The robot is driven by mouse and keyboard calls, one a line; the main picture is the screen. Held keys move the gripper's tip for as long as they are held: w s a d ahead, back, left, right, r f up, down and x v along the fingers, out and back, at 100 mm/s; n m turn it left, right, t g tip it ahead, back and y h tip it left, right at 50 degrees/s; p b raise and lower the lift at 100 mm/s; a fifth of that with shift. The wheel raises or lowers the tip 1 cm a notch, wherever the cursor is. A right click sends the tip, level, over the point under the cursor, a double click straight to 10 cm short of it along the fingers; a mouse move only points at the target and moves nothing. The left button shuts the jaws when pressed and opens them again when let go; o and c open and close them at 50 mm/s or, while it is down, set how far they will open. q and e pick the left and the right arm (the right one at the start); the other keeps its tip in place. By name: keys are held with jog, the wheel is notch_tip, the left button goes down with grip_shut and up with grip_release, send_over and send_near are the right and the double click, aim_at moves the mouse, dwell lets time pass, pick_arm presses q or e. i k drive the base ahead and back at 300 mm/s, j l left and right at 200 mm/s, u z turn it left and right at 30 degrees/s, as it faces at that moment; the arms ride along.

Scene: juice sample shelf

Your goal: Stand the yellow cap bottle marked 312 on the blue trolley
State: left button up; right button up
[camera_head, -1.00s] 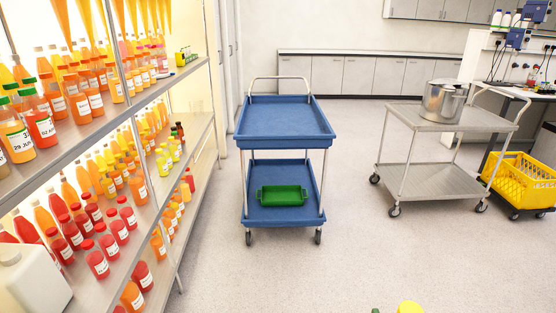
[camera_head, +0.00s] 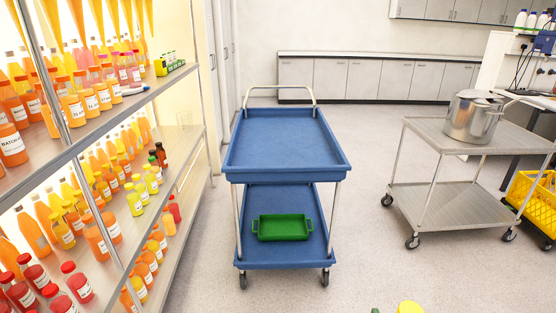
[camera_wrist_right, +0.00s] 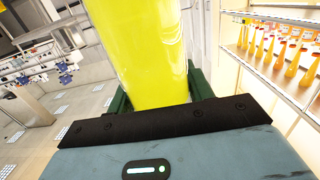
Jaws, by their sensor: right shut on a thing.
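The blue trolley (camera_head: 334,163) stands ahead in the middle of the head view, its top tray empty. A yellow cap (camera_head: 411,307) shows at the bottom edge of the head view, with a small green part of my right gripper (camera_head: 375,310) to its left. In the right wrist view, my right gripper (camera_wrist_right: 160,95) is shut on a bottle (camera_wrist_right: 145,45) with yellow contents, green fingers on either side. No number is readable on the bottle, and its base and cap are out of that view. My left gripper is not in view.
A green tray (camera_head: 283,228) lies on the trolley's lower deck. A lit shelf (camera_head: 150,92) full of juice bottles runs along the left. A grey metal cart (camera_head: 440,128) with a steel pot (camera_head: 472,118) stands at right, near a yellow crate (camera_head: 538,205). The floor before the trolley is clear.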

aim_at(298, 134)
jog(key=i, duration=1.15)
jog(key=i+u, duration=0.25)
jog(key=i, duration=0.2)
jog(key=i+l+u, duration=0.25)
jog(key=i, duration=0.2)
jog(key=i+l+u, duration=0.25)
jog(key=i, duration=0.15)
jog(key=i+l+u, duration=0.25)
jog(key=i, duration=0.15)
